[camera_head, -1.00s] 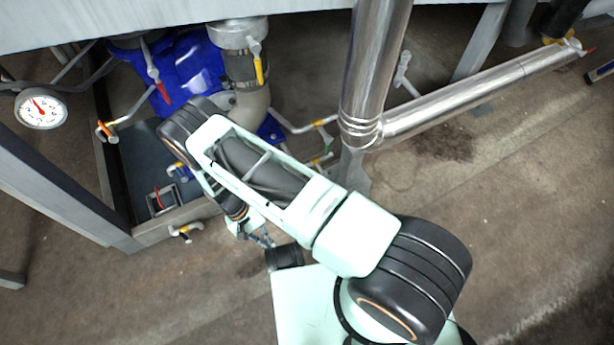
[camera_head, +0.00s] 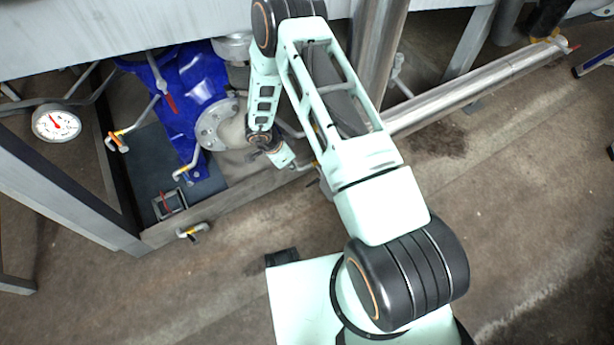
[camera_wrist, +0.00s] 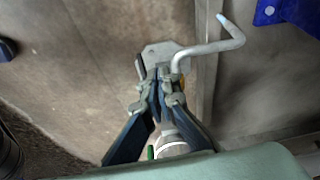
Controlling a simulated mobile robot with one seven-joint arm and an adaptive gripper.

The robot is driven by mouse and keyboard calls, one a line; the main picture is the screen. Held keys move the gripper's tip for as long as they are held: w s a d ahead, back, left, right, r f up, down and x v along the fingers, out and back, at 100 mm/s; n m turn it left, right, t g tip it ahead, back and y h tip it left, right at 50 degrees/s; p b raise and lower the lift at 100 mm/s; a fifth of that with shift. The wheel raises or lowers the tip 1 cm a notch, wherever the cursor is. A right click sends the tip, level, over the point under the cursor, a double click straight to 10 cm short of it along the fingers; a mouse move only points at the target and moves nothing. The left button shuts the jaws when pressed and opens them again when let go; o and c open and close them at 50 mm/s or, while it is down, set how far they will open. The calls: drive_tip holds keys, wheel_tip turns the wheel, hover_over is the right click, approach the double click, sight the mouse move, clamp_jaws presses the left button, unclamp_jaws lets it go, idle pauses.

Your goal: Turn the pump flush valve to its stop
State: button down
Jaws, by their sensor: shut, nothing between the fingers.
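The blue pump (camera_head: 185,85) stands under the bench in the head view, and a blue piece of it (camera_wrist: 290,14) shows at the top right of the wrist view. Several small lever valves are around it; I cannot tell for sure which is the flush valve. In the wrist view my gripper (camera_wrist: 163,72) is shut and empty. Contact cannot be told. In the head view the fingers are hard to make out by the frame's lower rail.
A pressure gauge (camera_head: 56,123) is at the left. A red-handled valve (camera_head: 163,94) and a yellow-handled valve (camera_head: 190,232) are near the pump. A shiny steel pipe (camera_head: 470,88) runs to the right.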

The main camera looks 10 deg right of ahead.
sight(316, 181)
drive_tip(key=shift+m+g+h, duration=0.3)
drive_tip(key=shift+m+g, duration=0.1)
drive_tip(key=shift+m, duration=0.1)
drive_tip(key=d+f+b, duration=0.1)
drive_tip(key=d+f, duration=0.1)
drive_tip(key=s+d+f+b, duration=0.1)
drive_tip(key=f, duration=0.2)
drive_tip(key=d+f+b, duration=0.1)
drive_tip(key=d+f, duration=0.1)
drive_tip(key=f, duration=0.1)
drive_tip(key=shift+s+d+b, duration=0.3)
